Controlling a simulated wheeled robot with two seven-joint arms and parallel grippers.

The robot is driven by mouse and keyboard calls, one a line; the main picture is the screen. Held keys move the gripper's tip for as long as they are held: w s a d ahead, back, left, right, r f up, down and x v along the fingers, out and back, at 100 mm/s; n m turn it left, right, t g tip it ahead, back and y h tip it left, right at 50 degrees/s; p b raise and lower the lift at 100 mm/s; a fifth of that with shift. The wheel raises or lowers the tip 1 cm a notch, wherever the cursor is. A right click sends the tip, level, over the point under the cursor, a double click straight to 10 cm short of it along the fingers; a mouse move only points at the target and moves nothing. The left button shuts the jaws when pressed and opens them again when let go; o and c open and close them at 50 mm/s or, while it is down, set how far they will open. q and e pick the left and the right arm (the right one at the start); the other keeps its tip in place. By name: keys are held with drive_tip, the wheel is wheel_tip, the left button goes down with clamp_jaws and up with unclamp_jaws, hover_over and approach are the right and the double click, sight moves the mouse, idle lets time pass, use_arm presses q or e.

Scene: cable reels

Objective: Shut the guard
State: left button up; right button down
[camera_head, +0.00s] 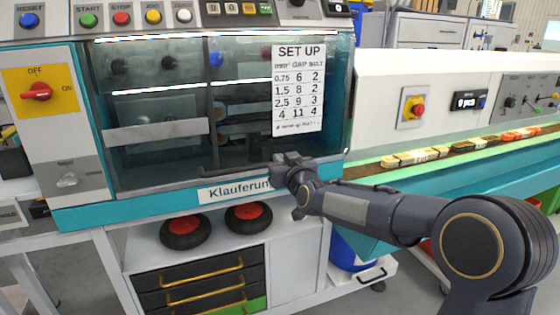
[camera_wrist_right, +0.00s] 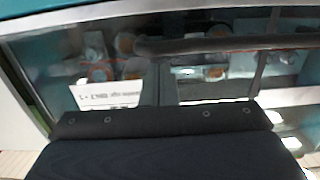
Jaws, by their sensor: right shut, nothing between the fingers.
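The guard (camera_head: 245,140) is the clear, dark-framed window on the front of the teal and white machine. It hangs low over the opening, its lower edge near the label strip; I cannot tell whether it is fully shut. A dark bar handle (camera_head: 235,170) runs along its lower part, and a dark bar also crosses the right wrist view (camera_wrist_right: 230,45). My right gripper (camera_head: 283,160) is shut and empty, at the right end of the handle, close to the guard's lower edge. Whether it touches is unclear. My left gripper is not in view.
A SET UP sheet (camera_head: 298,90) is on the window. A red rotary switch (camera_head: 37,92) on a yellow plate is at the left, with coloured buttons above. Two black reels with red centres (camera_head: 185,231) lie on the shelf below. A conveyor bench (camera_head: 470,165) stands at the right.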

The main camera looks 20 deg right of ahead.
drive_tip(key=s+r+p, duration=0.2)
drive_tip(key=s+r, duration=0.2)
drive_tip(key=s, duration=0.7)
drive_tip(key=s+a+f+m+g+y, duration=0.15)
drive_tip(key=s+f+g, duration=0.6)
drive_tip(key=s, duration=0.85)
drive_tip(key=s+a+f+m+g+y, duration=0.15)
drive_tip(key=s+f+g, duration=0.25)
drive_tip(key=s+f, duration=0.95)
wheel_tip(320, 180, up, 21)
drive_tip(key=s+n+p, duration=0.1)
drive_tip(key=s+p, duration=0.1)
drive_tip(key=p, duration=1.6)
drive_tip(key=shift+s+a+r, duration=0.15)
drive_tip(key=shift+s+a, duration=0.15)
drive_tip(key=shift+a, duration=0.05)
